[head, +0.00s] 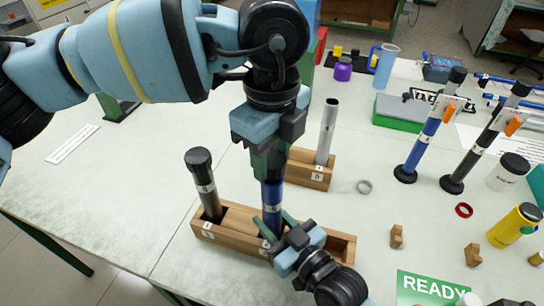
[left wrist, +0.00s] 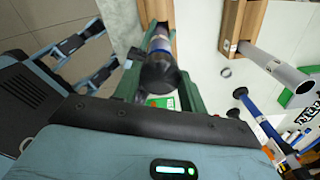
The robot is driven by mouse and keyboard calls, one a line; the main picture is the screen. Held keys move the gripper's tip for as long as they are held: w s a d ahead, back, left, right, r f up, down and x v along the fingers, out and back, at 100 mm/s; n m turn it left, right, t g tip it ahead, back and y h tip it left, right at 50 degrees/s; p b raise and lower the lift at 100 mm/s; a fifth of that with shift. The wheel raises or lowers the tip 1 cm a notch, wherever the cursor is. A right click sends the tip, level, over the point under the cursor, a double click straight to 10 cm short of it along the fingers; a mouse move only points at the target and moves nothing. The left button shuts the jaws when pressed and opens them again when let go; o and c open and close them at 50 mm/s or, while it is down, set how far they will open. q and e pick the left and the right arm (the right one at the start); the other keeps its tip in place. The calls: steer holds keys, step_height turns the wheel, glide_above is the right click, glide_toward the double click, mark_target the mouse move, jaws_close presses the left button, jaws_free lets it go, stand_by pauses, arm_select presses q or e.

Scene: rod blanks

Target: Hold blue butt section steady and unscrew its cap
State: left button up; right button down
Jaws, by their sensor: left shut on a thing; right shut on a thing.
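The blue butt section (head: 272,194) stands upright in the long wooden rack (head: 340,247), a white label band on its side. My left gripper (head: 269,165) comes down from above and is shut around its top end. Its dark cap (left wrist: 160,76) shows between the green fingers in the left wrist view; in the head view the fingers hide it. My right gripper (head: 274,230) is shut on the lower part of the blue butt section, just above the rack. I cannot tell whether the cap's thread is loosened.
A black-capped dark tube (head: 203,183) stands at the rack's left end. A grey tube (head: 328,130) stands in a smaller wooden block (head: 308,170) behind. A metal ring (head: 364,187) and red ring (head: 464,210) lie to the right. Two rods stand upright at right.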

mark_target(272, 159)
arm_select(q)
steer(key=shift+r, duration=1.55)
arm_select(e)
steer(key=c, duration=0.9)
jaws_free()
steer(key=shift+s+d, duration=0.1)
arm_select(q)
step_height(272, 159, down, 3)
steer(key=shift+w+r+b, duration=0.15)
steer(key=shift+b, duration=0.45)
arm_select(e)
steer(key=shift+v, duration=5.9)
